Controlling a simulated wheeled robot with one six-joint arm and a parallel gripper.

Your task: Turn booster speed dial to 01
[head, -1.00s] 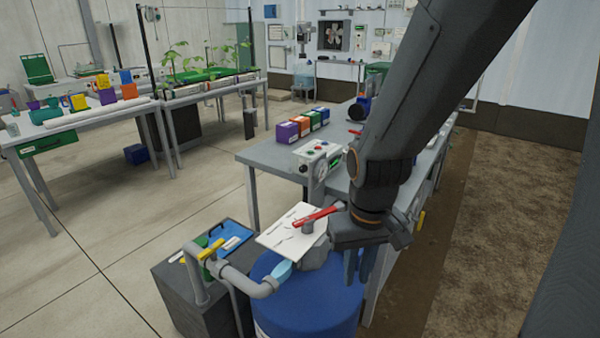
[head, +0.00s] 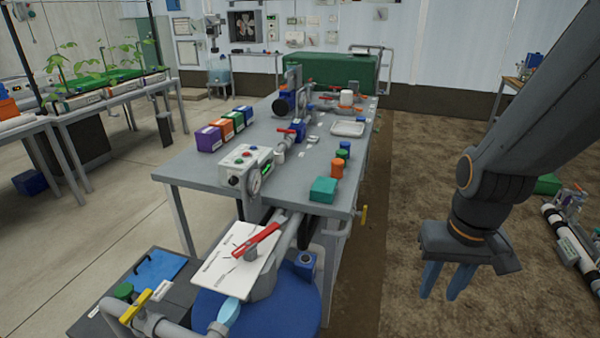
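The booster speed dial cannot be told for sure at this size. A control box (head: 245,167) with small coloured buttons and a round gauge-like face stands at the bench's near left corner; any numbers on it are too small to read. A white plate (head: 228,262) with marks and a red lever (head: 256,241) lies above the blue drum in front of the bench; its lettering is unreadable. My gripper (head: 446,281) hangs at the right, fingers down and apart, empty. In the picture it is over the brown floor, clear of the bench and control box.
The grey bench (head: 200,175) carries coloured boxes (head: 226,130), a tray (head: 348,129), valves and a teal block (head: 323,190). The blue drum (head: 262,318) and pipework with a yellow handle (head: 135,305) stand in front. White pipework (head: 570,240) lies at far right. Brown floor between is open.

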